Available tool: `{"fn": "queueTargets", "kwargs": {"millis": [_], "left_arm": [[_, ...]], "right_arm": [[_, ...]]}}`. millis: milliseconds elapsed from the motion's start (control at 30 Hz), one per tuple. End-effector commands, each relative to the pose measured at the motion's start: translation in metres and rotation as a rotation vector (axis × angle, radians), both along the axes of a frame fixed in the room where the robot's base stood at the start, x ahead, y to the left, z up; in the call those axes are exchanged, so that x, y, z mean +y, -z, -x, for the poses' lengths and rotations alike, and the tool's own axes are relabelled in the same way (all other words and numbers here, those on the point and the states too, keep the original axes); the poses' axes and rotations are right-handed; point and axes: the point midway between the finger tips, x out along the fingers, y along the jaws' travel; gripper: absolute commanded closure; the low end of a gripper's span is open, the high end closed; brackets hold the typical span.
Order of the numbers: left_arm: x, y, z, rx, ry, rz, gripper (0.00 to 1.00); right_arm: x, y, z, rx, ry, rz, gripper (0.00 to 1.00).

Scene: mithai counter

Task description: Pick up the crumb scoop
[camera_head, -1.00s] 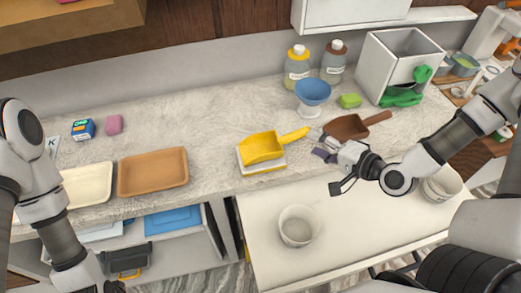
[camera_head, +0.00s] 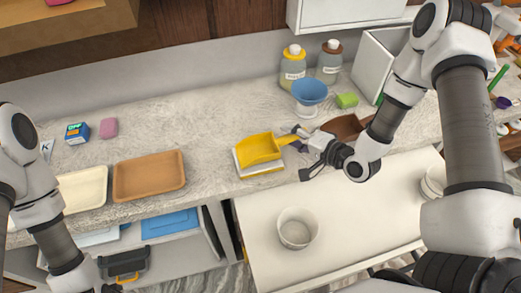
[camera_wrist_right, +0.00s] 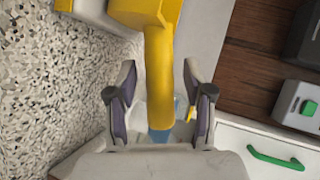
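A yellow scoop (camera_head: 258,148) lies on a white block (camera_head: 262,168) at the counter's front edge, its handle pointing right. A brown scoop (camera_head: 342,126) lies further right, partly hidden by my right arm. My right gripper (camera_head: 298,140) is at the yellow scoop's handle. In the right wrist view the yellow handle (camera_wrist_right: 159,75) runs between the two fingers of the open gripper (camera_wrist_right: 160,88), with a gap visible on each side. My left arm comes in at the left; its gripper is outside the picture.
A brown tray (camera_head: 149,177) and a cream tray (camera_head: 84,188) lie left. A white tub (camera_head: 297,229) stands on the lower white surface. Counter between is clear.

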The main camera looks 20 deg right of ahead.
Motion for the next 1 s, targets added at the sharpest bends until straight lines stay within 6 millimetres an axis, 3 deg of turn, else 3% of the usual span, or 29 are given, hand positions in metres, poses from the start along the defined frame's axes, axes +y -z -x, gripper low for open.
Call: {"fn": "queueTargets", "kwargs": {"millis": [33, 100, 133, 567, 867, 1000], "left_arm": [[0.0, 0.0, 0.0, 0.0, 0.0, 0.0, 1.0], [0.0, 0.0, 0.0, 0.0, 0.0, 0.0, 1.0], [0.0, 0.0, 0.0, 0.0, 0.0, 0.0, 1.0], [0.0, 0.002, 0.0, 0.0, 0.0, 0.0, 1.0], [0.0, 0.012, 0.0, 0.0, 0.0, 0.0, 1.0], [0.0, 0.029, 0.0, 0.001, 0.0, 0.0, 1.0]], "right_arm": [[0.0, 0.0, 0.0, 0.0, 0.0, 0.0, 0.73], [0.0, 0.0, 0.0, 0.0, 0.0, 0.0, 0.97], [0.0, 0.0, 0.0, 0.0, 0.0, 0.0, 1.0], [0.0, -0.002, 0.0, 0.001, 0.0, 0.0, 1.0], [-0.001, -0.036, 0.0, -0.004, 0.002, -0.002, 1.0], [0.025, -0.032, 0.023, 0.005, -0.005, 0.002, 1.0]]}}
